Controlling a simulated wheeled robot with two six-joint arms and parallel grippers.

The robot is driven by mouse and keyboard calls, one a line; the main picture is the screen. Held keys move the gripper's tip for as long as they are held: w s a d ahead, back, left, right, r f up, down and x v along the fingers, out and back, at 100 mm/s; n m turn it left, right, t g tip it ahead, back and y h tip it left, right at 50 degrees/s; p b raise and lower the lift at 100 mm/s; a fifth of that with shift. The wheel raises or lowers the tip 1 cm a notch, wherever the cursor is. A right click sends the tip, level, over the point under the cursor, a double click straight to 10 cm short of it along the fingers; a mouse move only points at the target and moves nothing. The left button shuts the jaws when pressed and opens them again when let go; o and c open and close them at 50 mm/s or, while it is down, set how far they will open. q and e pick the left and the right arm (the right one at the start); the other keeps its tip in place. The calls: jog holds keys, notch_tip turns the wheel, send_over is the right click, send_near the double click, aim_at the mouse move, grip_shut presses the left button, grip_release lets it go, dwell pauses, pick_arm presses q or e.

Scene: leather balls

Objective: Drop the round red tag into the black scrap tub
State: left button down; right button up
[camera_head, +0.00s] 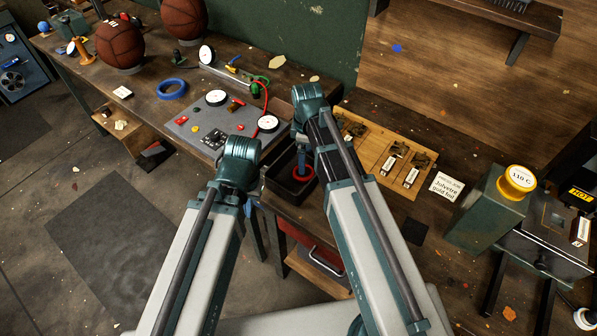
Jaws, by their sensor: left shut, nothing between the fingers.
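The black scrap tub (277,185) stands at the front edge of the bench, between my two arms and partly covered by the right one. A red ring (303,174) shows inside the tub, low beside my right arm; I cannot tell whether it is the tag. A small round red piece (194,129) also lies on the grey mat, too small to identify. My left gripper (259,184) is mostly hidden by its own wrist, close to the tub's left side, shut and empty.
The grey mat (182,124) holds dial gauges, a red hose and small parts. A blue ring (171,89) and basketballs (121,45) are at the left. A wooden board (372,150) with clamps lies right of the tub. A green box (487,210) stands further right.

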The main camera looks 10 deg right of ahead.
notch_tip(320, 180, up, 14)
jog(key=p, duration=1.3)
jog(key=shift+p, duration=0.4)
jog(key=shift+f, duration=0.15)
jog(key=s+a+f+m+b, duration=0.3)
jog(key=s+f+m+b, duration=0.1)
jog(key=s, duration=0.3)
jog(key=s+a+f+m+h+b, duration=0.1)
jog(key=s+a+f+m+b, duration=0.2)
jog(key=s+f+m+b, duration=0.2)
jog(key=s+f+b, duration=0.1)
jog(key=s, duration=0.2)
jog(key=shift+s+a+m, duration=0.2)
jog(key=shift+s+m, duration=0.1)
jog(key=shift+c, duration=0.3)
